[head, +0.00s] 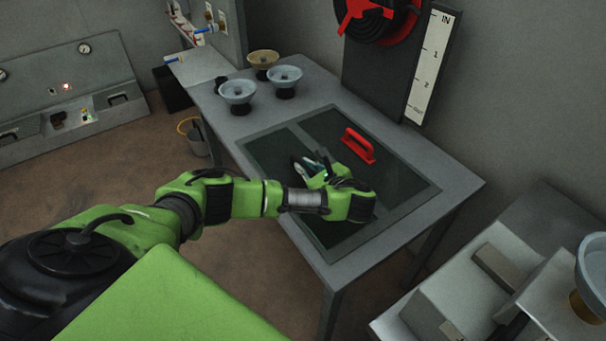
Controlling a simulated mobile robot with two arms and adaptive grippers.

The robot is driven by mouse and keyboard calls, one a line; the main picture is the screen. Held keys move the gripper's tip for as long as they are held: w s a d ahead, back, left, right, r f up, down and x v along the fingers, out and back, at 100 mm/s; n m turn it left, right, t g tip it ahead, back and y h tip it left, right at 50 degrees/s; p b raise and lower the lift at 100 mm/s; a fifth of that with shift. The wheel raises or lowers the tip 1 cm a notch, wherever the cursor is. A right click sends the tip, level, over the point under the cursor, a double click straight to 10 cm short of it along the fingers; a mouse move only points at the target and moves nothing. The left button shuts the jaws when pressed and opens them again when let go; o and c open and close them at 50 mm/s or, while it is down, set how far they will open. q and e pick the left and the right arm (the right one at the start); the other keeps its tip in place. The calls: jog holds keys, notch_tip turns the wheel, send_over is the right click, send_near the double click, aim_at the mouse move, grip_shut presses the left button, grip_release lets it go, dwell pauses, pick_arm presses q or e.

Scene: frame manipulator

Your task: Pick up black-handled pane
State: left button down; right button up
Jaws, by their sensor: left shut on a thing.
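Dark flat panes lie in a framed panel on the grey table (208,92). A red handle (358,146) stands on the right pane (395,178). My left gripper (311,168) reaches over the middle of the panel, to the left of the red handle. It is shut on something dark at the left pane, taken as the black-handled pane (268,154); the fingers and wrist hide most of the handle. I cannot tell whether this pane is lifted or still flat. My right gripper is not in view.
Two pale blue suction cups (237,90) and a tan one (263,58) stand at the table's back left. A measuring board (431,68) and a red-and-black reel (378,15) stand behind. A bucket (198,146) is on the floor at left. Grey equipment (485,285) fills the lower right.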

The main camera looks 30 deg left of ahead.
aim_at(305, 165)
pick_arm(q)
jog(key=shift+w+a+r, duration=0.1)
jog(key=shift+r, duration=0.1)
jog(key=shift+r, duration=0.4)
notch_tip(305, 165, up, 2)
jog(key=shift+r+b, duration=0.1)
jog(key=shift+b, duration=0.25)
jog(key=s+d+r+p, duration=0.9)
jog(key=s+p, duration=0.1)
jog(key=p, duration=0.2)
jog(key=shift+s+d+r, duration=0.2)
jog(key=shift+s+r, duration=0.05)
jog(key=shift+r, duration=0.15)
